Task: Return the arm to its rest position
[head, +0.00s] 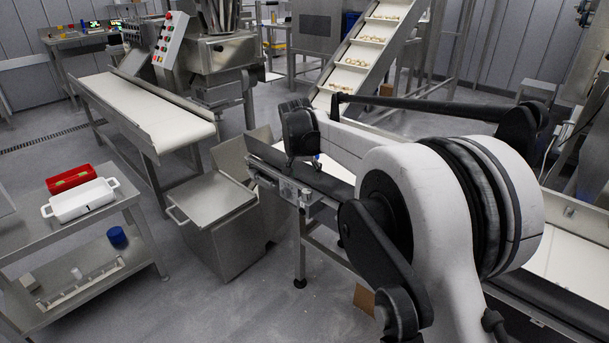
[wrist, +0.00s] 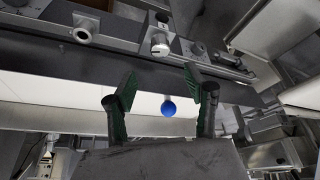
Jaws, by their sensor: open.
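My arm (head: 445,175) fills the right foreground of the head view, bent over the conveyor line. Its end reaches left to a dark joint (head: 300,132), and the gripper fingers are not clear in this view. In the wrist view my gripper (wrist: 160,82) is open, its two dark green-lined fingers spread apart. It holds nothing. A blue round-ended piece (wrist: 168,108) shows in the gap between the fingers, touching neither; its distance is hard to tell.
A machine edge with a metal knob (wrist: 160,44) crosses the wrist view beyond the fingers. In the head view, a steel bin (head: 225,215) stands beside the conveyor (head: 335,185). A cart (head: 100,245) at left carries a white tray (head: 82,201) and a red tray (head: 72,179). Open floor lies between.

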